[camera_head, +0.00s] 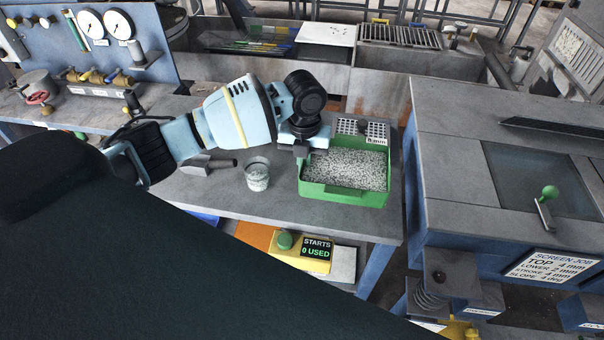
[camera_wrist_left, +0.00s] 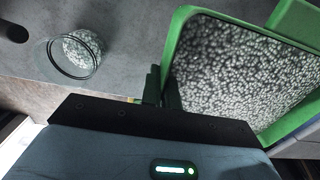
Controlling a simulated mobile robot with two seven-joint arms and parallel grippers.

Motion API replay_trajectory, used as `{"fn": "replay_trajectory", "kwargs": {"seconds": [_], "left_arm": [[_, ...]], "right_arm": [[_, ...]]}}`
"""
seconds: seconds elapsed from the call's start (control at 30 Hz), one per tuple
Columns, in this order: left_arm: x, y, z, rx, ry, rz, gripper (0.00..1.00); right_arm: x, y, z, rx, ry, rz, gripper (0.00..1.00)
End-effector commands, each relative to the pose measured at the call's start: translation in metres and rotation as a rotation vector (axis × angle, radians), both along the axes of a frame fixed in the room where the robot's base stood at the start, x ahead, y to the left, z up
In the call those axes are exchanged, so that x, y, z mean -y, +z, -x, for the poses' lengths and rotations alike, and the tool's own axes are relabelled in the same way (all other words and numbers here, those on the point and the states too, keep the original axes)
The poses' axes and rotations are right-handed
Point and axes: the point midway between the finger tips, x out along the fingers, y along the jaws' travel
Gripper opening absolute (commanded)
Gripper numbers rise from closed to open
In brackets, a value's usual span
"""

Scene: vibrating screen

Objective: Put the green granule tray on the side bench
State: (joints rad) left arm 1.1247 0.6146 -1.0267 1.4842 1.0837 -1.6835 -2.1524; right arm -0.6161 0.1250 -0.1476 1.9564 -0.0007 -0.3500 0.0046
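The green granule tray (camera_head: 345,197), full of grey-white speckled granules, sits on the grey bench top (camera_head: 235,203) near its right end in the head view. My left gripper (camera_head: 301,150) is at the tray's back left corner. In the left wrist view the two dark fingers (camera_wrist_left: 163,90) are close together, one on each side of the green tray wall (camera_wrist_left: 173,45), and look shut on it. The fingertips are partly hidden by the wall. My right gripper is not in view.
A clear beaker of granules (camera_head: 257,176) stands left of the tray, near a grey scoop-like tool (camera_head: 208,164). A perforated plate (camera_head: 362,130) lies behind the tray. The large grey screen machine (camera_head: 440,170) stands to the right across a gap. A "STARTS 0 USED" display (camera_head: 316,248) is below.

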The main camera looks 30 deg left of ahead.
Motion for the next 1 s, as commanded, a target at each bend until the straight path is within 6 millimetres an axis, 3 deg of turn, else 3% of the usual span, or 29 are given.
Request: {"fn": "replay_trajectory", "kwargs": {"seconds": [0.07, 0.43, 0.9, 1.0], "left_arm": [[0.001, 0.001, -0.001, 0.005, 0.000, 0.003, 0.00], [0.000, -0.044, -0.001, 0.005, 0.001, 0.003, 0.00], [0.001, -0.051, -0.001, 0.004, 0.000, 0.003, 0.00], [0.000, -0.052, 0.000, 0.001, 0.001, 0.000, 0.14]], "right_arm": [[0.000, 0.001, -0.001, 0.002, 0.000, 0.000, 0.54], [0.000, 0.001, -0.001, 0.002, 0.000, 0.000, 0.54], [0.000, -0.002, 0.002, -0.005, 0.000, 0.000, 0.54], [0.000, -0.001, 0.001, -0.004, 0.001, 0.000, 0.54]]}}
